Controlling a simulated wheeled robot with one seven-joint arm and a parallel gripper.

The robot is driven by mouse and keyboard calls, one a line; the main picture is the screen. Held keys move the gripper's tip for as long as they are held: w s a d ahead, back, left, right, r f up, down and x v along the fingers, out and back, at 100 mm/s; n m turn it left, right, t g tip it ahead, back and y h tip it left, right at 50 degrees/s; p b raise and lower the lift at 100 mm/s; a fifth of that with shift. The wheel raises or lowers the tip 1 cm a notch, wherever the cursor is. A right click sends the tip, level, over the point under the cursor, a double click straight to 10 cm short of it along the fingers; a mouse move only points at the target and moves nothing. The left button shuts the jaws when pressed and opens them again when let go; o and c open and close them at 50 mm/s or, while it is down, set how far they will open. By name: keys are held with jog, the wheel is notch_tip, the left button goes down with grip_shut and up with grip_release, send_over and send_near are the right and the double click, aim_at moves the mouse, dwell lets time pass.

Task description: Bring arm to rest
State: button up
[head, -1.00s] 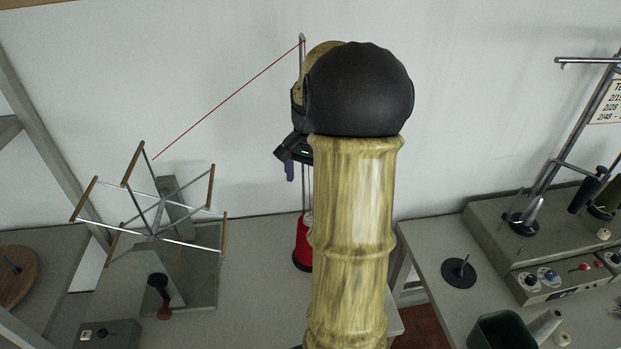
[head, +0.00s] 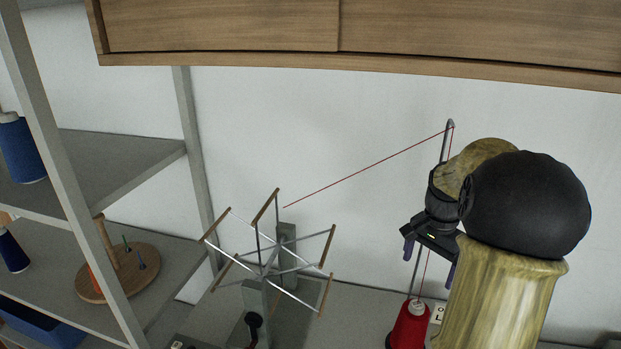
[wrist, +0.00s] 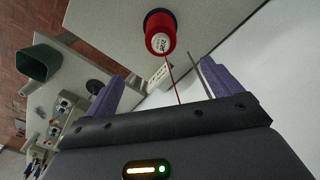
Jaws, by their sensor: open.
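My arm (head: 505,300) stands up at the right of the head view, bent over at its black joint. My gripper (head: 428,266) hangs from it, in front of a thin metal pole (head: 446,150) and above a red thread cone (head: 408,326). In the wrist view my gripper's purple fingers (wrist: 160,82) are spread apart with nothing held between them. The red cone (wrist: 161,40) lies ahead of them, and a red thread runs from it toward the gripper's body. I cannot tell whether the thread touches the gripper.
A spoked winder (head: 266,270) stands left of my arm, with a red thread (head: 370,166) running between it and the pole's top. Shelves (head: 110,165) stand far left; a wooden cabinet (head: 350,35) hangs above. A green bin (wrist: 38,62) shows in the wrist view.

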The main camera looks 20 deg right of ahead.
jog(key=s+a+f+n+t, duration=0.1)
jog(key=a+n, duration=0.3)
jog(key=a, duration=0.4)
jog(key=s+a+f+n, duration=0.3)
jog(key=a+f+n, duration=0.1)
jog(key=a, duration=0.5)
jog(key=s+a+f+n+t, duration=0.1)
jog(key=s+a+f+n, duration=0.2)
jog(key=a+n, duration=0.2)
jog(key=a, duration=0.3)
jog(key=shift+a+n+t, duration=0.3)
jog(key=shift+n, duration=0.1)
jog(key=shift+r, duration=0.1)
jog(key=shift+c, duration=0.2)
dwell(1.0)
